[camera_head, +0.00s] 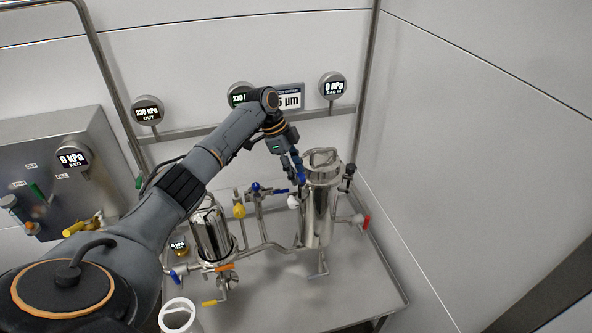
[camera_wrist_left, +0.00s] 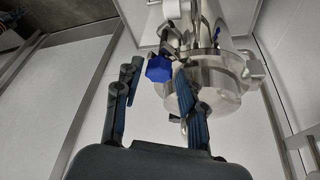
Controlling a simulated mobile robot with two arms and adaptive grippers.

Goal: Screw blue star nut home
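The blue star nut (camera_wrist_left: 158,68) shows in the left wrist view on the clamp side of a steel tank (camera_wrist_left: 205,85), beyond and between my fingers. My left gripper (camera_wrist_left: 152,80) is open, with its two blue-padded fingers apart and the nut not gripped. In the head view my left gripper (camera_head: 299,170) is at the upper left side of the taller steel tank (camera_head: 317,210). I cannot pick out the star nut there; the fingers seem to cover that spot. My right gripper is in neither view.
A shorter ribbed steel filter (camera_head: 212,235) stands left of the tank on the steel table (camera_head: 290,295). Valves with blue, yellow and red handles and pipes surround both. Gauges (camera_head: 334,86) line the wall behind. A white cup (camera_head: 180,317) is at front left.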

